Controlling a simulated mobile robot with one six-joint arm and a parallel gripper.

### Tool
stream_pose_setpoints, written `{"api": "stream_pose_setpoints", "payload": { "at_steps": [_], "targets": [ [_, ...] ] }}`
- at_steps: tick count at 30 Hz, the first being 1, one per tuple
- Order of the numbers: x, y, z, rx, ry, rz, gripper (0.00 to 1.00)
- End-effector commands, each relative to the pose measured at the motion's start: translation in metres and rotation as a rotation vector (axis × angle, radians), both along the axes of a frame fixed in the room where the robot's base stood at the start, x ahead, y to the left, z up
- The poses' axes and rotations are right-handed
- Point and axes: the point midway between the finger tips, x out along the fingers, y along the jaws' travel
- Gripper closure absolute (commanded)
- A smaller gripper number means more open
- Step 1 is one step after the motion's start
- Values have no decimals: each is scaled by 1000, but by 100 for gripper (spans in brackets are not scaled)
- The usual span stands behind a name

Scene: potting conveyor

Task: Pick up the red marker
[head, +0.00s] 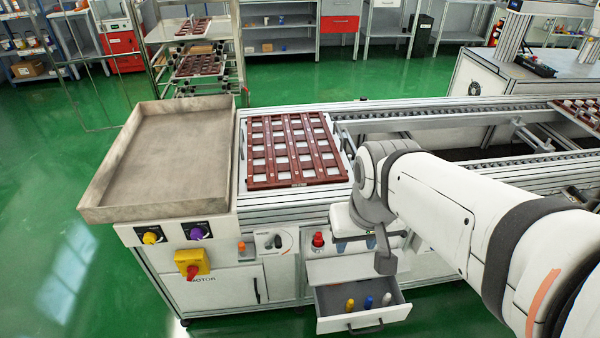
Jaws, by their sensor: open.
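I cannot make out a clear red marker. A small red-topped object (318,239) stands on the cabinet front left of my gripper; I cannot tell if it is a marker or a knob. An open drawer (335,325) below holds a yellow marker-like piece (350,304), a blue one (368,302) and a white one (386,299). My gripper (357,244) is open above the drawer, in front of the cabinet. It looks empty, but my wrist and arm partly hide it and the cabinet behind.
A brown slotted tray (252,183) lies on the conveyor frame, beside a grey shallow bin (95,213). A yellow box with a red knob (193,264) and an orange-topped object (241,247) are on the front. The open drawer juts out. Green floor is free at the left.

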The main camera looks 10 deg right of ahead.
Motion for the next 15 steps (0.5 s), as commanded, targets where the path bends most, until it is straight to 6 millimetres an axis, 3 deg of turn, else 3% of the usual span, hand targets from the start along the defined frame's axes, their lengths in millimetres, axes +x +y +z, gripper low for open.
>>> {"api": "stream_pose_setpoints", "payload": {
  "at_steps": [5,11,15],
  "targets": [
    [22,-5,-21,-21,-2,-35,48],
    [93,-14,-84,-73,-33,-163,48],
    [151,-12,-140,-92,-77,-247,48]
  ]
}}
